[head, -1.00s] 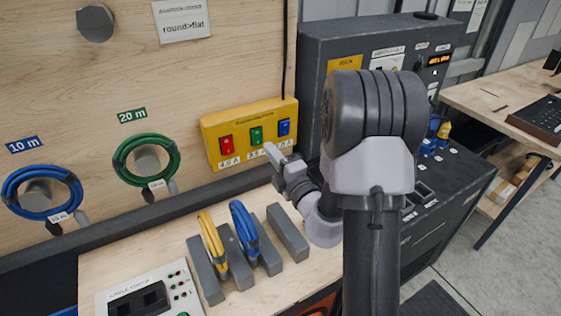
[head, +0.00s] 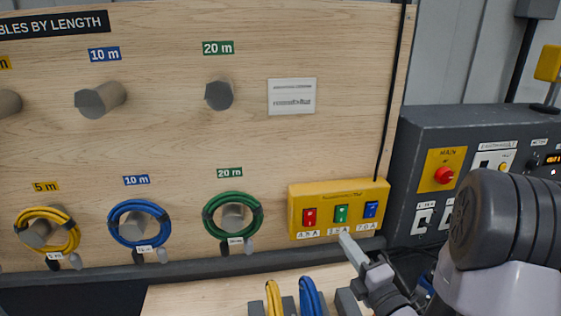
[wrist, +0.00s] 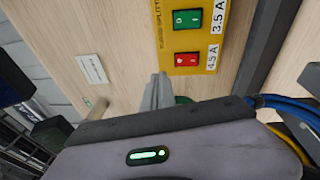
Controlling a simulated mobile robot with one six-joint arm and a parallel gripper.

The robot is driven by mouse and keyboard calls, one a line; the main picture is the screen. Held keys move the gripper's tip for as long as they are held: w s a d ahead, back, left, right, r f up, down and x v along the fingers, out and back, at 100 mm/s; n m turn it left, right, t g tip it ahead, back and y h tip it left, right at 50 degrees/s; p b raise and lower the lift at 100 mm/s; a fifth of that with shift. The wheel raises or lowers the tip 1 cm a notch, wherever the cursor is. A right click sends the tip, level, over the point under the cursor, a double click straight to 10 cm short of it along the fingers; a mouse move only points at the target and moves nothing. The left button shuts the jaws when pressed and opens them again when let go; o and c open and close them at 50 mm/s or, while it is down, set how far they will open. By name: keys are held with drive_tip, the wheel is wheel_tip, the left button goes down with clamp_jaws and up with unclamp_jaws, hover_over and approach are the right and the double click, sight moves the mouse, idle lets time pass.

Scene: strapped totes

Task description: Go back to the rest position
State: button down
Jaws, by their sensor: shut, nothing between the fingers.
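My gripper (head: 346,240) is shut and empty. In the head view its fingers point up and left, just in front of the lower edge of the yellow splitter box (head: 300,232). The box carries a red, a green and a blue switch. In the wrist view the closed fingers (wrist: 160,88) stand beside the box (wrist: 183,12), against the wooden board. I cannot tell whether the fingertips touch the box. My arm's dark round joint is at the right edge of the head view.
Coiled yellow (head: 72,238), blue (head: 113,228) and green (head: 211,228) cables hang on pegs on the board. Upper pegs are bare. A dark cabinet (head: 410,165) with a red main knob stands at right. Yellow and blue cables stand in grey holders on the bench below.

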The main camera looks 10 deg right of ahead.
drive_tip(key=s+a+n+g+y+b, duration=0.2)
drive_tip(key=s+a+n+g+y, duration=0.4)
drive_tip(key=a+n, duration=0.55)
drive_tip(key=s+a+n+g+y+b, duration=0.2)
drive_tip(key=s+a+n+g+y, duration=0.35)
drive_tip(key=a+n, duration=0.6)
drive_tip(key=s+f+n+g+h+b, duration=0.45)
drive_tip(key=s+f+n+h, duration=0.25)
drive_tip(key=s+n, duration=0.6)
drive_tip(key=w+d+n+t+h+b, duration=0.1)
drive_tip(key=d+n+t+h, duration=0.1)
drive_tip(key=d+n+h, duration=0.4)
drive_tip(key=d+n, duration=0.3)
drive_tip(key=n, duration=0.1)
drive_tip(key=shift+w+r+t, duration=0.35)
drive_tip(key=shift+t, duration=0.05)
drive_tip(key=shift+d, duration=0.1)
